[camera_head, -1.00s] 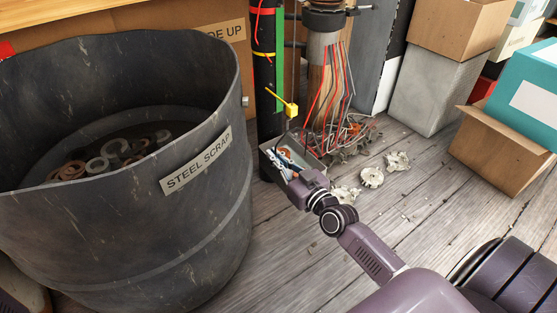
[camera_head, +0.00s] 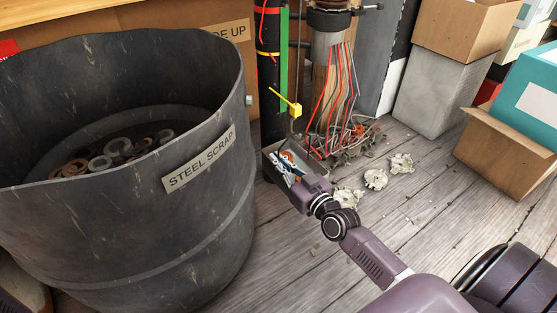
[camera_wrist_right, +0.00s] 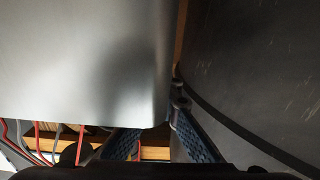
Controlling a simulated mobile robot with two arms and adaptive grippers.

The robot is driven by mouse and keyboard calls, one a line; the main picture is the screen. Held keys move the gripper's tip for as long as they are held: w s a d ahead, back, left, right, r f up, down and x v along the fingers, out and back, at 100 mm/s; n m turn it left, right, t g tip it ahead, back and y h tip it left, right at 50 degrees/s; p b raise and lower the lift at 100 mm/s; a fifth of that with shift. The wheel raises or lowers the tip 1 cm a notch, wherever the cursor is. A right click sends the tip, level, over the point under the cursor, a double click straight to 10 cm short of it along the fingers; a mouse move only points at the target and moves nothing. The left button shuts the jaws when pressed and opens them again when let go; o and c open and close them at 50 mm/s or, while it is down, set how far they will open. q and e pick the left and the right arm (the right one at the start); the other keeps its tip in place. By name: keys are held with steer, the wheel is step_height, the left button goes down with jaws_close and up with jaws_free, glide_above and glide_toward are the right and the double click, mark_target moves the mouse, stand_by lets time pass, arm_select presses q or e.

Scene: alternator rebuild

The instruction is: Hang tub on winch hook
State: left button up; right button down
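The tub (camera_head: 271,168) is a small grey open box with blue, white and orange bits inside. It is held off the floor beside the black post, right of the scrap bin. My right gripper (camera_head: 308,190) is at its near right side and appears shut on it. In the right wrist view, the tub's grey wall (camera_wrist_right: 80,60) fills the upper left, with the fingers (camera_wrist_right: 160,140) at its lower edge. The winch hook (camera_head: 293,126) is small and dark below the yellow piece (camera_head: 295,110), just above the tub; whether they touch is unclear. My left gripper is out of view.
A large dark steel scrap bin (camera_head: 120,225) stands close on the left. The black post (camera_head: 270,100) is behind the tub. Red and grey wires (camera_head: 340,90) hang from a column. Crumpled scraps (camera_head: 375,179) lie on the floor. Boxes (camera_head: 430,90) stand at the right.

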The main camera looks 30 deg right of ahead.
steer(key=shift+r, duration=0.1)
steer(key=c, duration=2.1)
jaws_free()
steer(key=shift+f, duration=0.3)
steer(key=s, duration=0.8)
steer(key=s+d, duration=0.1)
steer(key=s, duration=0.3)
steer(key=shift+r, duration=0.2)
